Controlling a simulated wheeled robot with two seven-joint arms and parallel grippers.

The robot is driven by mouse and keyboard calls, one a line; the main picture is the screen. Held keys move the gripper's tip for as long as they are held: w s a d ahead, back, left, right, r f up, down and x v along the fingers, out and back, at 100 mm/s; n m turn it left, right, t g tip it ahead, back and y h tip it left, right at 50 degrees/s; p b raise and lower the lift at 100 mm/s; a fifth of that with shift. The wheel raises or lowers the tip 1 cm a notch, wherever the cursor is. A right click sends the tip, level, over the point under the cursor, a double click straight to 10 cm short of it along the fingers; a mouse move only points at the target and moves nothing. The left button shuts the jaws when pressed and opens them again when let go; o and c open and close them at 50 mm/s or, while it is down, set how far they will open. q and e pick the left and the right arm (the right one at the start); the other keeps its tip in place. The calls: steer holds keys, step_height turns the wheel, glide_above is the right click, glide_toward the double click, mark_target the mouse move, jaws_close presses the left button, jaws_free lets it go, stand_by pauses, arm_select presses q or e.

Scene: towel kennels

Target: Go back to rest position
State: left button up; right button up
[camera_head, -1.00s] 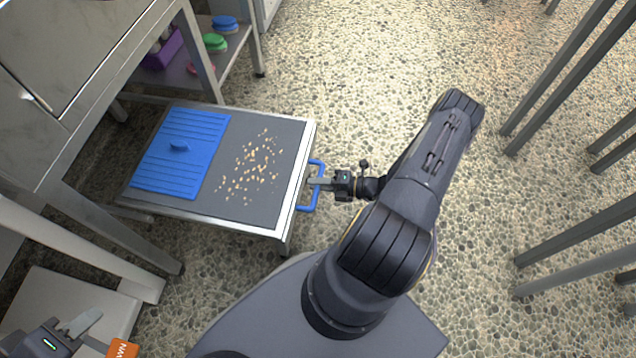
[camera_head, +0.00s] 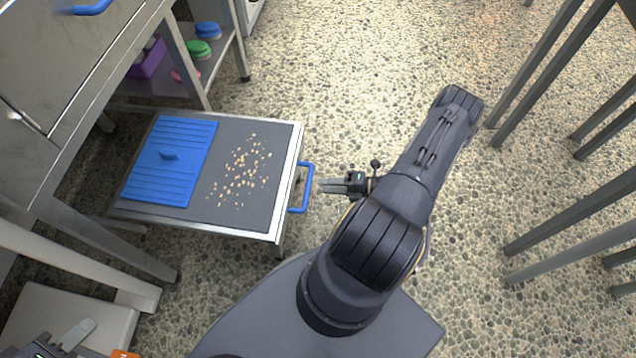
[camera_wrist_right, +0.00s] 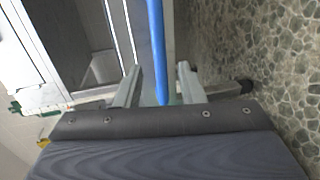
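My right gripper (camera_head: 324,185) is just right of the blue handle (camera_head: 307,188) on the front of the pulled-out drawer, with a small gap between fingertips and handle. In the right wrist view its two fingers (camera_wrist_right: 158,85) are spread, and the blue handle (camera_wrist_right: 157,45) shows between and beyond them. The gripper holds nothing. My left gripper (camera_head: 80,332) is at the bottom left edge, partly cut off. Its finger opening is not clear.
The drawer's grey top (camera_head: 285,150) carries a blue ridged panel (camera_head: 185,135) and scattered crumbs (camera_head: 240,172). Metal legs (camera_head: 560,215) stand at right. Floor between is clear.

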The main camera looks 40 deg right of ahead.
steer(key=shift+s+d+r, duration=0.1)
steer(key=shift+s+d, duration=0.15)
steer(key=shift+s, duration=0.05)
stand_by(0.4)
steer(key=w+a+r+n+g, duration=0.2)
steer(key=a+r+n+g, duration=0.1)
steer(key=r+n, duration=0.55)
steer(key=w+a+r+n+g, duration=0.1)
steer(key=a+r+n+g, duration=0.2)
steer(key=r+n, duration=0.5)
steer(key=w+a+r+n+g, duration=0.2)
steer(key=r+n+g, duration=0.1)
steer(key=r+n, duration=0.55)
steer(key=s+a+r+n+t+h, duration=0.1)
steer(key=s+a+r+n+h, duration=0.25)
steer(key=s+r+n, duration=0.5)
steer(key=s+a+r+n+t+h, duration=0.1)
steer(key=s+a+r+n+h, duration=0.3)
steer(key=n, duration=0.7)
step_height(320, 180, up, 35)
steer(key=w+a+y+p, duration=0.1)
steer(key=p, duration=3.2)
steer(key=shift+a+f+y, duration=0.2)
steer(key=shift+y, duration=0.15)
